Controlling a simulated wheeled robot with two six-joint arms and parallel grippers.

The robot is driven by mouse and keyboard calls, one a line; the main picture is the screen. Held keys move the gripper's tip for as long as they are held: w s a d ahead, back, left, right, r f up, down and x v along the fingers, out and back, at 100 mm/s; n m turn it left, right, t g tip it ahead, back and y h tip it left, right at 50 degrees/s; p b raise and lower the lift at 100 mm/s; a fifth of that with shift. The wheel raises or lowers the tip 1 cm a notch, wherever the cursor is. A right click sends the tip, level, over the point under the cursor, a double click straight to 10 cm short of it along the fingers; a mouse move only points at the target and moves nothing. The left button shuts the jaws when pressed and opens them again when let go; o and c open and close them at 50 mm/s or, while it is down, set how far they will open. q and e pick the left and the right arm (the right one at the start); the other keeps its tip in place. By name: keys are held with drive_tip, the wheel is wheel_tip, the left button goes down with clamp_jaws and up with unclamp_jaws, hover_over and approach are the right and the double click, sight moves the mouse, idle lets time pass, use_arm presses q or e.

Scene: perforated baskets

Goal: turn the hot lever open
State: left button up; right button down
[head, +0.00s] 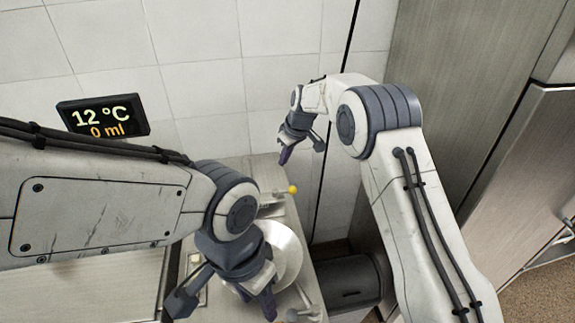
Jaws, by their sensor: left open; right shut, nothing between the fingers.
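A lever with a yellow ball knob (292,189) stands at the back of the narrow counter, just below my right gripper. I cannot tell from any marking which lever is hot. My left gripper (223,302) is open and empty, pointing down over the front of the counter, left of the lower knob. It partly hides a round metal bowl (289,250). My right gripper (300,151) is shut and empty, above and apart from the upper knob.
A display (103,116) on the tiled wall reads 12 °C and 0 ml. A dark bin-like box (350,285) stands right of the counter (308,262). A tall metal cabinet (470,100) fills the right side. My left arm hides much of the left side.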

sight(285, 191)
wheel_tip(285, 191, down, 8)
drive_tip(key=p, duration=0.5)
drive_tip(key=shift+s+d+f, duration=0.25)
drive_tip(key=shift+s+d, duration=0.15)
drive_tip(key=shift+d, duration=0.05)
drive_tip(key=shift+d, duration=0.1)
